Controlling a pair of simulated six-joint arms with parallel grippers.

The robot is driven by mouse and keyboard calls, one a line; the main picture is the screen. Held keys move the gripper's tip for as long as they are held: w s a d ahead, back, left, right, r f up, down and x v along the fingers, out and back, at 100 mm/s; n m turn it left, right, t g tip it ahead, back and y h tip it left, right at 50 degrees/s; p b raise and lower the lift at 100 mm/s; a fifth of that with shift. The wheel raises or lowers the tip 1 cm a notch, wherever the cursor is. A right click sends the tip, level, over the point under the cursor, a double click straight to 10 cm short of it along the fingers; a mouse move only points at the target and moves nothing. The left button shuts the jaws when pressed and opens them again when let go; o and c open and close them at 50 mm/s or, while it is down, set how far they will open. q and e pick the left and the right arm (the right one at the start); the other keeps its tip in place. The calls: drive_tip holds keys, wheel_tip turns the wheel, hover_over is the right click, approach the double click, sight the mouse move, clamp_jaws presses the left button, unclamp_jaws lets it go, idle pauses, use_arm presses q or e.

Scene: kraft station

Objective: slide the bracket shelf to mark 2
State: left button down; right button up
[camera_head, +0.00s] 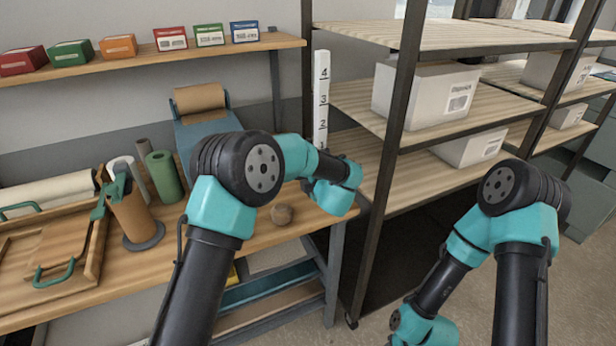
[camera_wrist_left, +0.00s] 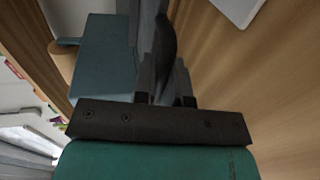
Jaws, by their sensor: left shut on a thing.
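The white upright scale (camera_head: 321,95) stands at the left post of the rack, with marks 2, 3 and 4 readable. Below mark 2 its lower part is close behind my left wrist. My left gripper (camera_wrist_left: 164,60) shows in the left wrist view as dark fingers close together, shut on the bracket shelf, which the fingers mostly hide. In the head view my left forearm and wrist cover the fingers and the shelf, so the shelf's height against the marks cannot be read. My right arm hangs low at the right; its fingers are not visible.
The wooden rack shelves (camera_head: 450,115) hold white boxes (camera_head: 425,92). Several small coloured boxes (camera_head: 118,46) line the wall shelf.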

use_arm(q)
wheel_tip(320, 180, up, 8)
drive_tip(key=shift+r, duration=0.1)
drive_tip(key=c, duration=1.2)
unclamp_jaws()
drive_tip(key=shift+s+d, duration=0.1)
drive_tip(key=shift+s, duration=0.05)
drive_tip(key=v, duration=1.7)
